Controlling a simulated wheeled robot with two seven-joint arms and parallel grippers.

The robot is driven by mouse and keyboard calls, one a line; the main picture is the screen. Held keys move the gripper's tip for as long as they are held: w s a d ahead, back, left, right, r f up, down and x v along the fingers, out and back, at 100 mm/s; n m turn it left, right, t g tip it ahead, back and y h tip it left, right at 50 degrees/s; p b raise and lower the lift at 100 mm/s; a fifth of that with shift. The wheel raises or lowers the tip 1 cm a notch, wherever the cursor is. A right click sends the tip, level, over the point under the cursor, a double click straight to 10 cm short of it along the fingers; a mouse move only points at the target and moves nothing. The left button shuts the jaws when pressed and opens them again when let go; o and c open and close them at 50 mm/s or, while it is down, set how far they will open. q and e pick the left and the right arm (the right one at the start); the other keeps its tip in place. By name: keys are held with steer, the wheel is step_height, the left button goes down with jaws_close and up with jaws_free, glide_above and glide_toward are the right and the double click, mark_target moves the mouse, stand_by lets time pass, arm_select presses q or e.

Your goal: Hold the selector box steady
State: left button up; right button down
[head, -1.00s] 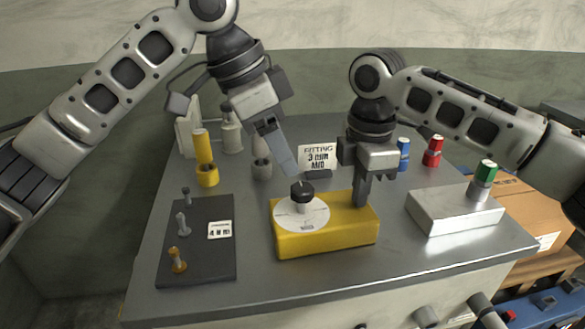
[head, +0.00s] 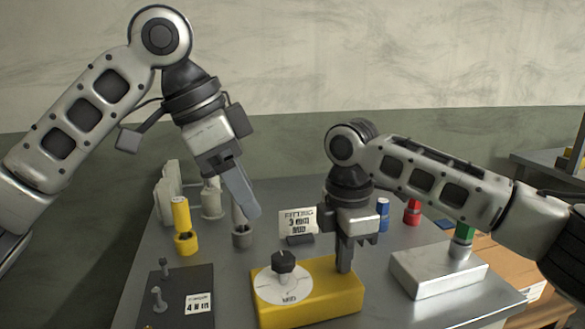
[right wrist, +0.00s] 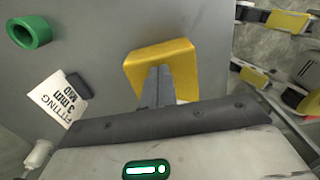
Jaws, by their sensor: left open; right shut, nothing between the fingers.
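The yellow selector box (head: 325,297) stands on the grey metal table. A white dial disc (head: 268,290) with a dark knob (head: 284,262) sits on its left part. My right gripper (head: 344,268) is shut and empty, pointing down with its fingertips at the top of the box's right part. In the right wrist view the shut fingers (right wrist: 157,88) overlap the yellow box (right wrist: 165,52); the knob does not show there. Whether they press on it I cannot tell. My left gripper (head: 250,212) is open and empty, above and to the left of the knob, apart from it.
A fitting sign (head: 298,221) stands behind the box. A dark board (head: 180,285) with pegs and a label lies left. A yellow cylinder (head: 181,215) stands behind the board. A silver block (head: 435,268) with a green-capped post stands right, near red (head: 412,212) and blue (head: 383,210) cylinders.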

steer(key=shift+r, duration=2.3)
steer(key=shift+r, duration=1.5)
steer(key=shift+r, duration=0.1)
steer(key=shift+r, duration=1.15)
step_height(320, 180, up, 12)
